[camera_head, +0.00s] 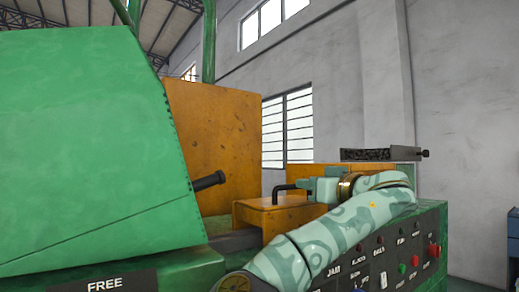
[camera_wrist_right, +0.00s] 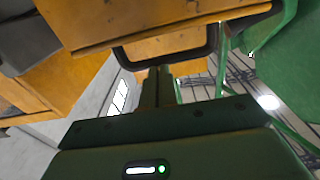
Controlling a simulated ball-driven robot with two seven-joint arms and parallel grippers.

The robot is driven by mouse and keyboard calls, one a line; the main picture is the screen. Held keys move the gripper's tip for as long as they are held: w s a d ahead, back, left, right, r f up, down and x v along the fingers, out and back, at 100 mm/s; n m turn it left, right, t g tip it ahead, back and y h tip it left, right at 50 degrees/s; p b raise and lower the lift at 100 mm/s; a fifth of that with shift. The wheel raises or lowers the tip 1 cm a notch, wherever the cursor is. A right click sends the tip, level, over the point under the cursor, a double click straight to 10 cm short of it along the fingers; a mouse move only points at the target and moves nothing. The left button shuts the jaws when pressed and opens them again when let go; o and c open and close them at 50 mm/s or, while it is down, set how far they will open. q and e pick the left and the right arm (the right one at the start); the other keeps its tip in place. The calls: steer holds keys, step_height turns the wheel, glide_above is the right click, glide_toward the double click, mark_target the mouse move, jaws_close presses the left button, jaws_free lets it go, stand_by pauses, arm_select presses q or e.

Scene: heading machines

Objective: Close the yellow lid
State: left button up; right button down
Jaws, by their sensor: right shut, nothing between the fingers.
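A worn yellow-orange part with a flat top (camera_head: 262,203) carries a black bar handle (camera_head: 285,187) in the head view. A tall yellow panel (camera_head: 228,140) stands upright behind it; I cannot tell which of the two is the lid. My right gripper (camera_head: 301,188) is at the handle, coming from the right. In the right wrist view its narrow fingers (camera_wrist_right: 157,80) are shut and empty, close to the bar of the handle (camera_wrist_right: 210,50). A yellow surface (camera_wrist_right: 150,22) fills the top there. I cannot tell whether the fingers touch the bar. My left gripper is not in view.
A large green machine cover (camera_head: 80,150) fills the left, with a black rod (camera_head: 209,181) sticking out. A dark flat part (camera_head: 375,154) sits at the right. Open air lies above the handle.

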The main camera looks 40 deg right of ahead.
step_height(320, 180, up, 4)
steer(key=p, duration=0.3)
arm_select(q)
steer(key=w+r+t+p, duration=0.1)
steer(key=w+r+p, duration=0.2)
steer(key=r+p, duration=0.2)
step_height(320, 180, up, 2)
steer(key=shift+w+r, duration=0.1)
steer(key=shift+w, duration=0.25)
arm_select(e)
steer(key=s+a+f, duration=0.1)
steer(key=s+f, duration=0.4)
steer(key=s, duration=0.4)
steer(key=shift+s+a+f, duration=0.1)
steer(key=shift+s+f, duration=0.05)
